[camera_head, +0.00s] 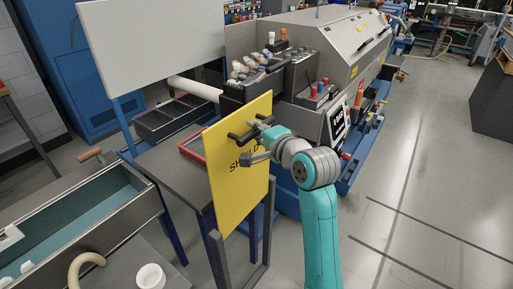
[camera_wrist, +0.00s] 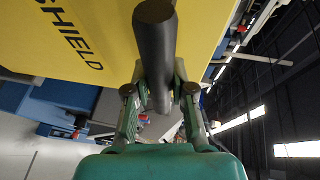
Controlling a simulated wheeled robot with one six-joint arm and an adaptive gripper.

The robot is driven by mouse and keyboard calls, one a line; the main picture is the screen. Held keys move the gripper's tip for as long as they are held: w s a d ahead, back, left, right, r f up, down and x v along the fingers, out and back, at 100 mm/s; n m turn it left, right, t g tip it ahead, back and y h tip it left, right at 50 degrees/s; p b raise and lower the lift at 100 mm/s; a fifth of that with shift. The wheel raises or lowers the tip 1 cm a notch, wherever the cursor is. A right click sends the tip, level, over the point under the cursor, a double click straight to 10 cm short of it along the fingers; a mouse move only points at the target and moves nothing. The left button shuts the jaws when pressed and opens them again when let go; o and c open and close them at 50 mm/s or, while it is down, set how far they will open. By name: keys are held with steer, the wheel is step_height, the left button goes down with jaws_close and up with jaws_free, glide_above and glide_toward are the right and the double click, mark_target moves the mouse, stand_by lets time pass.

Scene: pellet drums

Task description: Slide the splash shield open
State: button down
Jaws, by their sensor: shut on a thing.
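The splash shield is an upright yellow panel (camera_head: 238,160) marked "SHIELD", standing at the near end of the machine in the head view. It also fills the upper left of the wrist view (camera_wrist: 85,35). A dark bar handle (camera_head: 250,131) sticks out from its face near the top right. My gripper (camera_head: 262,138) is at this handle. In the wrist view my gripper (camera_wrist: 161,95) has its two fingers closed around the dark handle (camera_wrist: 156,45). The machine part directly behind the panel is hidden.
A grey machine (camera_head: 340,50) stands behind the shield. A dark table (camera_head: 165,170) with a red-edged tray (camera_head: 192,147) is left of it. A metal trough (camera_head: 95,225) and a white cup (camera_head: 150,277) are at lower left. The floor (camera_head: 430,170) at right is clear.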

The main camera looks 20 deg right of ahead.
steer(key=shift+r, duration=0.8)
steer(key=c, duration=1)
jaws_free()
steer(key=v, duration=1.2)
steer(key=shift+f, duration=0.1)
